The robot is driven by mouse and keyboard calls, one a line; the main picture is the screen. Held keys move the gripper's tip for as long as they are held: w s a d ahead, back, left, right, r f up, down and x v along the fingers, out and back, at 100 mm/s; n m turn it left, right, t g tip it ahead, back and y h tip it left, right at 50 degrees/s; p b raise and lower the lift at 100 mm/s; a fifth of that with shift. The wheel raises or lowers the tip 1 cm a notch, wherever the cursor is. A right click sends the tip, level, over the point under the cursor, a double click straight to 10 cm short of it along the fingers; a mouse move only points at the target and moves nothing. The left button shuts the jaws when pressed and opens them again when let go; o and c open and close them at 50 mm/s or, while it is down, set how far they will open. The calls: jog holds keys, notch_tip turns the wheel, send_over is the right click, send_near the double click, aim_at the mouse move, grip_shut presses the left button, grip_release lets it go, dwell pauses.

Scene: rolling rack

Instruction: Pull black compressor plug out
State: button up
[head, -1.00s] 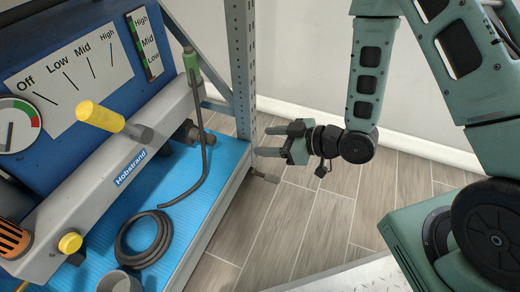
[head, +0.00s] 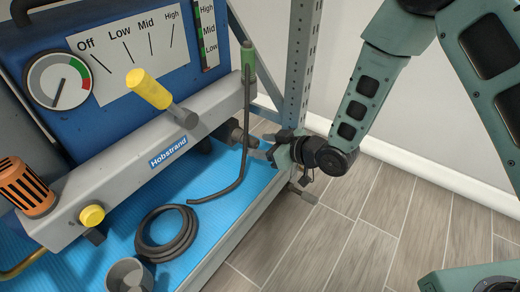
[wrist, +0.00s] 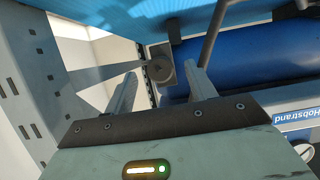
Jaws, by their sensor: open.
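The black plug (head: 238,134) is a stubby dark piece at the right end of the grey bar on the compressor. In the wrist view the dark round plug (wrist: 160,68) shows beyond and between my fingertips. My gripper (head: 262,146) is open and empty, with its fingers pointing left at the plug from the right side of the rack. I see no finger closed on the plug; whether a fingertip touches it I cannot tell. A thin dark hose with a green grip (head: 248,62) hangs just in front of the plug in the head view.
The grey rack post (head: 298,65) stands close behind my gripper. A yellow-handled lever (head: 150,90) and the blue dial panel (head: 100,125) are to the left. A coiled black hose (head: 172,240) lies on the blue shelf mat (head: 215,225). Floor to the right is clear.

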jog(key=shift+w+a+f, duration=0.25)
jog(key=shift+w+a, duration=0.15)
jog(key=shift+a, duration=0.15)
jog(key=c, duration=1.1)
jog(key=shift+o, duration=1.3)
jog(key=shift+c, duration=1.3)
jog(key=s+d, duration=0.3)
jog(key=d, duration=0.1)
jog(key=shift+s+d, duration=0.3)
jog(key=shift+d, duration=0.1)
jog(key=shift+r, duration=0.15)
notch_tip(320, 180, up, 8)
jog(key=p, duration=0.6)
jog(key=shift+p, duration=0.4)
